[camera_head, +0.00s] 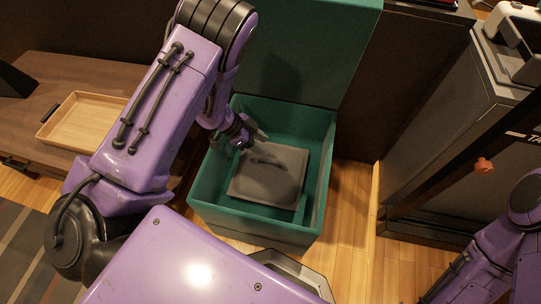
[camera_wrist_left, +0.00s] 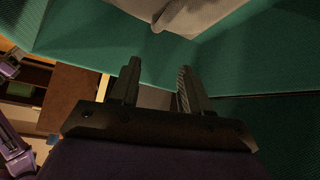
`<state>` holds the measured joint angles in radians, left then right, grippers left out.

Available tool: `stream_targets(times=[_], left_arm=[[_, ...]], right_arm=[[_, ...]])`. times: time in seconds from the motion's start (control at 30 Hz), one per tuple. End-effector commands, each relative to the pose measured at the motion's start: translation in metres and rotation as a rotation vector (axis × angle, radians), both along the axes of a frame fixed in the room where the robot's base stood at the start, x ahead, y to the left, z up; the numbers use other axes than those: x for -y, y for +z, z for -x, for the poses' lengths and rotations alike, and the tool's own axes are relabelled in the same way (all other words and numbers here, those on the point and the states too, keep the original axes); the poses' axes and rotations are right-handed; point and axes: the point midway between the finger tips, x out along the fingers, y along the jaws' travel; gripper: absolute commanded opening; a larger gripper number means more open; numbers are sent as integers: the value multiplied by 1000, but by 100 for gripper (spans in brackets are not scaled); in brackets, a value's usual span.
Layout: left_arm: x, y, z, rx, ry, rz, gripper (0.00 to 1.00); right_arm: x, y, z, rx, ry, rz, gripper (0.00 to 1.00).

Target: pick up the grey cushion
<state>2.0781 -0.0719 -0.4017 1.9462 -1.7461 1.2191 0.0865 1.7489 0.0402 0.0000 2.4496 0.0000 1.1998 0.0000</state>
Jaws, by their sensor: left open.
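The grey cushion (camera_head: 270,178) lies flat inside a green open box (camera_head: 322,190), with a dark shadow across its top part. My left gripper (camera_head: 250,138) reaches down into the box by the cushion's upper left edge. In the left wrist view my left gripper (camera_wrist_left: 157,75) has its two fingers apart with nothing between them. The cushion (camera_wrist_left: 185,14) shows at the top of that view, beyond the fingertips, and the green box (camera_wrist_left: 70,45) fills much of the rest. My right arm shows at the lower right of the head view, but its gripper is out of view.
The box's raised green lid (camera_head: 305,50) stands behind it. A wooden tray (camera_head: 82,122) sits on a brown low table (camera_head: 60,75) at left. A grey cabinet (camera_head: 430,130) stands at right. Wooden floor (camera_head: 350,220) is clear between box and cabinet.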

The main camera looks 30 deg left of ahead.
Motion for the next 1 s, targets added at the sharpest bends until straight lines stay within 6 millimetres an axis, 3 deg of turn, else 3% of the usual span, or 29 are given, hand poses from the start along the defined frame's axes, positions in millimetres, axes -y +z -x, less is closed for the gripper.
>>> stream_targets(times=[0.03, 0.23, 0.63, 0.83, 1.0], left_arm=[[-8, -17, -6, 11, -101, -45, 47], [-25, -14, -8, 0, -300, -144, 47], [6, -65, -13, -3, -306, -144, 47], [22, -98, -12, -5, -309, -145, 47], [27, -100, -13, -3, -305, -144, 47]], right_arm=[[0, -27, 0, 0, 0, 0, 43], [0, -41, 0, 1, 0, 1, 43], [0, -65, 0, 1, 0, 0, 43], [0, -87, 0, 1, 0, 1, 43], [0, -86, 0, 1, 0, 1, 43]])
